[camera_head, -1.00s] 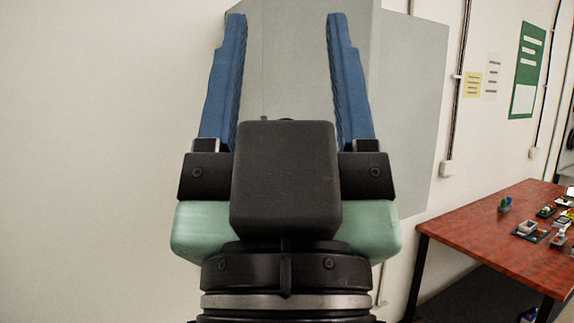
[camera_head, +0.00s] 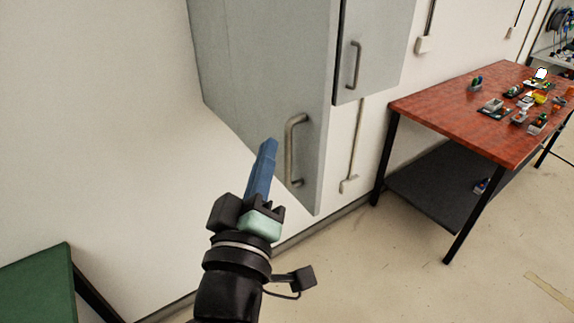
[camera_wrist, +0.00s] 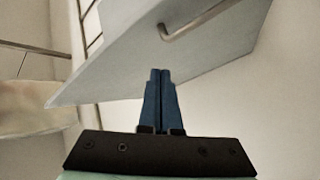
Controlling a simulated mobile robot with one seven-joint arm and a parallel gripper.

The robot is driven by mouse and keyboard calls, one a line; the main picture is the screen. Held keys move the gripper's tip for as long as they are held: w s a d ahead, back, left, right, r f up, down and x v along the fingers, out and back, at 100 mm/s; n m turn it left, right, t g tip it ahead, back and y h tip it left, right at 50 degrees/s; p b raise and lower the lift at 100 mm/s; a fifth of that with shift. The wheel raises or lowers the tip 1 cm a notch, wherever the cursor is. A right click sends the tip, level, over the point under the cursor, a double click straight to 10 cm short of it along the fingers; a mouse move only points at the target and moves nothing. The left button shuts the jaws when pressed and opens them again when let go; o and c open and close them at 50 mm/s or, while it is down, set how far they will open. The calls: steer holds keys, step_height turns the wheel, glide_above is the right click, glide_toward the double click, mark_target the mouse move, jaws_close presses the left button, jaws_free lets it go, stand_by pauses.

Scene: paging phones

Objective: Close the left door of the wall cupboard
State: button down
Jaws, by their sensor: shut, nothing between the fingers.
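The left door (camera_head: 255,70) of the grey wall cupboard stands open. Its free edge juts out from the cupboard and its outer face is towards me. Its metal bar handle (camera_head: 290,150) is near the lower free edge. My gripper (camera_head: 268,145) is shut and empty, with blue fingers, on the outer side of the door just left of the handle. In the wrist view the fingertips (camera_wrist: 160,72) overlap the door panel (camera_wrist: 130,65), below and left of the handle (camera_wrist: 195,22). I cannot tell whether they touch it. The cupboard's inside is hidden.
The right door (camera_head: 375,45) with its own handle looks closed. A red-topped table (camera_head: 440,105) with small parts stands to the right. A green surface (camera_head: 40,290) is at the lower left. The floor between is clear.

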steer(key=s+a+f+n+g, duration=0.15)
steer(key=f+n, duration=0.25)
steer(key=f, duration=0.4)
steer(key=s+f+n+g, duration=0.1)
steer(key=s+f+n, duration=0.15)
steer(key=f, duration=0.65)
steer(key=n+p, duration=0.1)
steer(key=p, duration=0.2)
glide_toward(299, 188)
steer(key=w+a, duration=0.2)
steer(key=w, duration=0.2)
steer(key=d, duration=0.1)
steer(key=w+d+p, duration=0.1)
steer(key=d, duration=0.1)
steer(key=shift+w+d+f, duration=0.1)
steer(key=shift+w+d, duration=0.15)
steer(key=shift+w, duration=0.1)
